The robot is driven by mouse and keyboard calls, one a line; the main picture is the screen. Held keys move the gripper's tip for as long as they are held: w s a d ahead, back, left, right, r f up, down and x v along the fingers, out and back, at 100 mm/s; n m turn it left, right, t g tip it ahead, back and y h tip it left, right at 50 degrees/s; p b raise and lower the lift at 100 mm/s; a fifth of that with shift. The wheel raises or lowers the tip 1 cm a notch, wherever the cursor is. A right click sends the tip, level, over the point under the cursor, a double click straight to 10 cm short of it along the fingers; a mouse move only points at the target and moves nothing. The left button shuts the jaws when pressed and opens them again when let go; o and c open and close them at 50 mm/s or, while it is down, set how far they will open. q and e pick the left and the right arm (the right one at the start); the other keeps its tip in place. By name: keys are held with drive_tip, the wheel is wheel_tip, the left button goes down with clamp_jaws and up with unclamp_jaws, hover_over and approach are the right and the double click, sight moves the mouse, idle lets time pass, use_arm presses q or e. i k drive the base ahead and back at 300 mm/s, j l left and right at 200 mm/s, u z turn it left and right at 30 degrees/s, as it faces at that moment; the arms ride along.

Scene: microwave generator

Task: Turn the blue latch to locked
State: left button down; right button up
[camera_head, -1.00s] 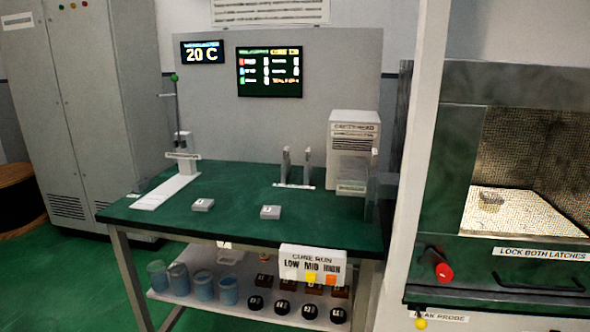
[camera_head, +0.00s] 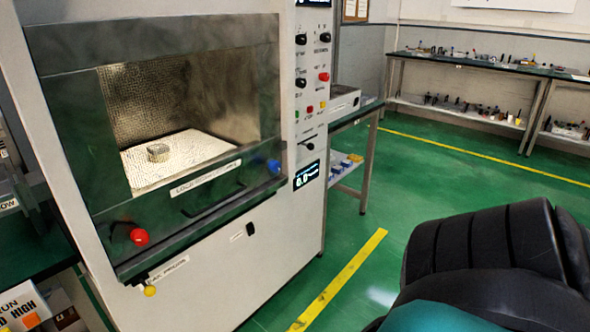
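The blue latch (camera_head: 273,166) is a blue knob at the lower right corner of the microwave chamber's door (camera_head: 200,196). A red latch knob (camera_head: 139,237) sits at the door's lower left. A label (camera_head: 205,178) runs along the door's bottom edge, with a dark handle below it. Neither of my grippers shows in the head view. A large black ribbed shape with teal below fills the lower right; no gripper fingers are visible on it.
A control panel (camera_head: 311,80) with knobs and buttons is right of the door. A side table (camera_head: 353,121) stands beyond it. A yellow floor line (camera_head: 338,282) crosses open green floor. A bench (camera_head: 470,68) stands at the back right.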

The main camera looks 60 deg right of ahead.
sight(274, 167)
drive_tip(key=z, duration=1.4)
